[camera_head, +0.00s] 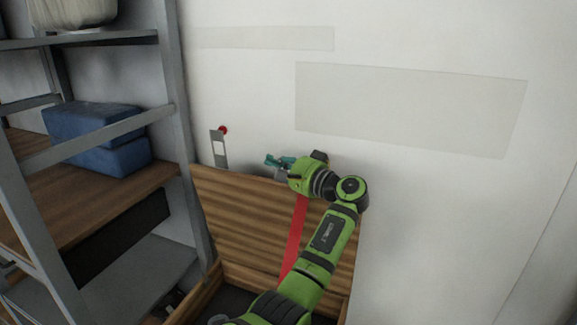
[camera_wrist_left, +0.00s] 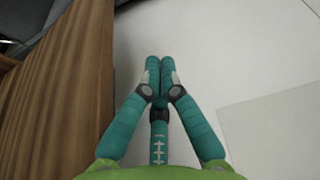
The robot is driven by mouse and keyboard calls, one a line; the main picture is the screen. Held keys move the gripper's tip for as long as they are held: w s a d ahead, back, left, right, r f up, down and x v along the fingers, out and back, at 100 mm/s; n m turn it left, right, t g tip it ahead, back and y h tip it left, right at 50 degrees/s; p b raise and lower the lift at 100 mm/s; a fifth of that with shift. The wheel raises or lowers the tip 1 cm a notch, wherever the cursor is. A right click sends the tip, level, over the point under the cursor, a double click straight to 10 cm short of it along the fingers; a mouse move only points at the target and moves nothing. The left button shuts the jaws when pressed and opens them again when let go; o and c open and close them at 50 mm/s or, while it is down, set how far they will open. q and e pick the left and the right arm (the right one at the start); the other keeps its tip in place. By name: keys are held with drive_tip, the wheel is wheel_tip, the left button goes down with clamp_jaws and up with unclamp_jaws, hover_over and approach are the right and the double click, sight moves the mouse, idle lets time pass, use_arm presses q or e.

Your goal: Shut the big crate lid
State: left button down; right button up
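The big crate's wooden lid (camera_head: 235,220) stands raised, close to the wall, with a red strip (camera_head: 296,240) down it. The crate (camera_head: 203,293) below is open, with a dark inside partly hidden by my arm. My left gripper (camera_head: 272,161) is at the lid's top edge, its fingers pointing left; whether it touches the lid is unclear. In the left wrist view the fingertips (camera_wrist_left: 160,65) are together with nothing between them, and the wooden lid (camera_wrist_left: 60,90) runs along the left side. My right gripper is not in view.
A grey metal shelf rack (camera_head: 180,130) with blue folded items (camera_head: 95,135) stands close on the left. A white wall (camera_head: 420,200) is behind the lid. A small grey fitting with a red knob (camera_head: 223,130) is at the wall above the lid.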

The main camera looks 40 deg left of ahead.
use_arm(q)
drive_tip(key=s+a, duration=0.1)
drive_tip(key=a, duration=0.2)
drive_tip(key=s+a+p, duration=0.1)
drive_tip(key=a, duration=0.3)
drive_tip(key=s+a+p, duration=0.1)
drive_tip(key=a, duration=0.3)
drive_tip(key=shift+s, duration=0.2)
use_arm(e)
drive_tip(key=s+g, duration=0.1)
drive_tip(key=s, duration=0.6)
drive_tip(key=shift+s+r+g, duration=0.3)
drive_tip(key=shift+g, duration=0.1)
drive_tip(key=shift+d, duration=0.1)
